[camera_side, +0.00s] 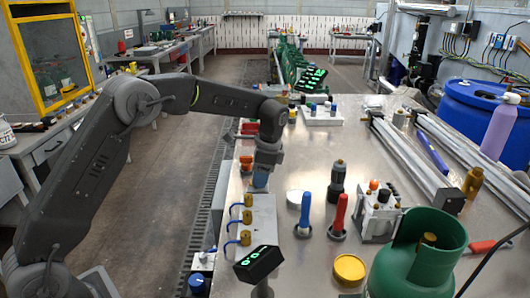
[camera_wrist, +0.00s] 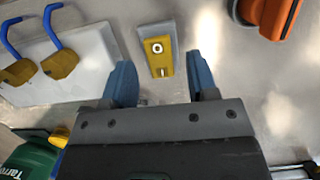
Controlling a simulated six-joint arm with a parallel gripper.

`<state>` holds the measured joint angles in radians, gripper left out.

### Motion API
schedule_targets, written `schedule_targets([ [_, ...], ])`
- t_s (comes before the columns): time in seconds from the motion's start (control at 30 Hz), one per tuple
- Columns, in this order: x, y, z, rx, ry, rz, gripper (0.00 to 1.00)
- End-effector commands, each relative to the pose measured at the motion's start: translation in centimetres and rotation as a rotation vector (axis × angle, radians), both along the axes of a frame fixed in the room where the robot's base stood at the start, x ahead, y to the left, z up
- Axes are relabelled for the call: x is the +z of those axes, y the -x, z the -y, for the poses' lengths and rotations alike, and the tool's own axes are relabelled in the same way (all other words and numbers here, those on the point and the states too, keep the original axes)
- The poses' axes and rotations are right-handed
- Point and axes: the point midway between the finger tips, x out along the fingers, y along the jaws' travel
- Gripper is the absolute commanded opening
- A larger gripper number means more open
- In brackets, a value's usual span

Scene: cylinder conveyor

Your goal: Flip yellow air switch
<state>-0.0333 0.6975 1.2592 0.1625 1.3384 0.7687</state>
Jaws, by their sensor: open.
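In the wrist view, a yellow switch (camera_wrist: 159,61) with a white "O" mark sits in a pale housing on the metal table. My gripper (camera_wrist: 160,82) is open, with its two blue fingers apart and pointing towards the switch. The switch shows between and beyond the fingertips, with nothing held. In the side view, my gripper (camera_side: 261,178) hangs low over the table's left part, just beyond the block with valves. The switch cannot be made out there.
A grey block (camera_side: 262,212) with yellow valves and blue tubes is close to my gripper; in the wrist view it lies left (camera_wrist: 100,50). An orange part (camera_wrist: 265,14) is at upper right. Upright tools and a green cylinder (camera_side: 418,270) stand to the right in the side view.

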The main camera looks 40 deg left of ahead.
Motion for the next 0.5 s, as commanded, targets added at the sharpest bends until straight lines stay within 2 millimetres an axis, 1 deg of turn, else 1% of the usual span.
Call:
schedule_targets([
  [0.3, 7.0, -1.2, 1.1, -0.001, 0.0, 0.007, 0.53],
  [0.4, 8.9, -1.5, 1.4, -0.002, 0.0, 0.005, 0.53],
  [0.5, 10.3, -1.7, 1.6, -0.002, 0.0, 0.004, 0.53],
])
